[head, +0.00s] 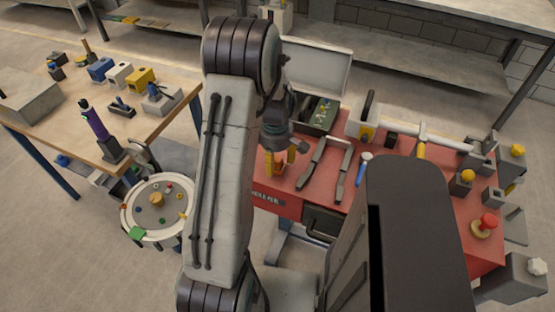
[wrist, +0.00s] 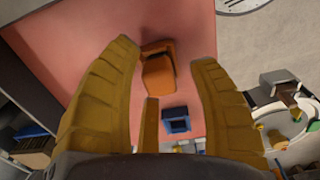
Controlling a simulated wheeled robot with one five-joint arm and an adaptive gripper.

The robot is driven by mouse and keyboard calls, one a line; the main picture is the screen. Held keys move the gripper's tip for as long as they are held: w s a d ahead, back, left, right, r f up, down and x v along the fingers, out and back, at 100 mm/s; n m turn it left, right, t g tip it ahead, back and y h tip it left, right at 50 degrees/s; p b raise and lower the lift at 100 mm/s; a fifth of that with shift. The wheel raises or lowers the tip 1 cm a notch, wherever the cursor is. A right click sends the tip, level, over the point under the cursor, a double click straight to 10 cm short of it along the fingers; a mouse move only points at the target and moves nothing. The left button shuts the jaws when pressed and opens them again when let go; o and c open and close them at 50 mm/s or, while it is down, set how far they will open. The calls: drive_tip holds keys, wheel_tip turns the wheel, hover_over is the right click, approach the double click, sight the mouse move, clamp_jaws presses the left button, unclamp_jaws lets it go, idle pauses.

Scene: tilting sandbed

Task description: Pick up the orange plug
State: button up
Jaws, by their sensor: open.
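The orange plug (wrist: 158,76) lies on the red tabletop in the wrist view, a blocky piece with a wider end at the top. My gripper (wrist: 165,54) has its yellow fingers spread to the left and right of the plug, with a gap on both sides. A third, shorter finger shows below it. In the head view my gripper (head: 281,160) hangs low over the left part of the red workbench (head: 310,195). An orange patch shows between the fingers there, but my arm and fingers hide most of it.
An open case (head: 318,72) stands behind. A round sandbed tray (head: 130,215) is at the left. A blue block (wrist: 176,121) shows below the plug in the wrist view.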

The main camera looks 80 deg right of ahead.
drive_tip(key=shift+f, duration=0.25)
drive_tip(key=shift+c, duration=0.2)
drive_tip(key=shift+a, duration=0.1)
clamp_jaws()
